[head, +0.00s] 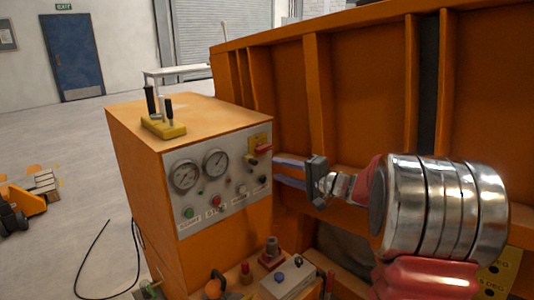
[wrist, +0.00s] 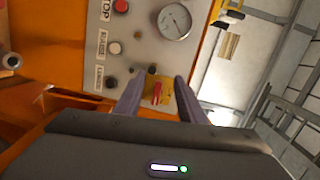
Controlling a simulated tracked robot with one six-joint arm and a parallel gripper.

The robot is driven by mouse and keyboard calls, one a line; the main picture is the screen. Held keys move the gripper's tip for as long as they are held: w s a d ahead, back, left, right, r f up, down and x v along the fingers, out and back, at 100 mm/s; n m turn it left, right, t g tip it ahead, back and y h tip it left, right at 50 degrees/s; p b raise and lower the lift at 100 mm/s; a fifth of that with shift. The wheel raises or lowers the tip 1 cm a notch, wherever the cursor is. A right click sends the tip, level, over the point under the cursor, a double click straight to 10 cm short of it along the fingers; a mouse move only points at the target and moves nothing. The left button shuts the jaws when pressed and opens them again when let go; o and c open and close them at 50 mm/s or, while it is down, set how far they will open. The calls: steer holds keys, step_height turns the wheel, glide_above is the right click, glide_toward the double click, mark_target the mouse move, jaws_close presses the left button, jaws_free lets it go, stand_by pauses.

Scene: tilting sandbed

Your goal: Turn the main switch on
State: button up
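The main switch (head: 263,149) is a red handle on a yellow plate at the upper right of the grey control panel (head: 225,190). Its handle lies about level across the plate in the head view. In the wrist view the switch (wrist: 157,93) shows between my two fingertips. My gripper (head: 278,171) is open and empty, pointing at the panel from the right. The fingers also show in the wrist view (wrist: 156,88), one on each side of the red handle. I cannot tell whether they touch it.
The panel carries two gauges (head: 185,174), a red button (head: 215,200) and several knobs. A yellow lever block (head: 165,127) stands on the orange cabinet (head: 140,160). Below are a grey box (head: 290,281) and small fittings. The orange ribbed wall (head: 355,80) rises behind my arm.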

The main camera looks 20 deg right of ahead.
mark_target(266, 151)
steer(key=w+d+m+t+h, duration=0.1)
steer(key=w+d+m+t, duration=0.1)
steer(key=d, duration=0.4)
steer(key=shift+d+f+h, duration=0.25)
steer(key=shift+d+h, duration=0.05)
steer(key=shift+d, duration=0.1)
steer(key=shift+w, duration=0.15)
steer(key=x, duration=1.3)
steer(key=shift+w+a, duration=0.25)
steer(key=shift+w, duration=0.1)
steer(key=shift+c, duration=0.6)
jaws_close()
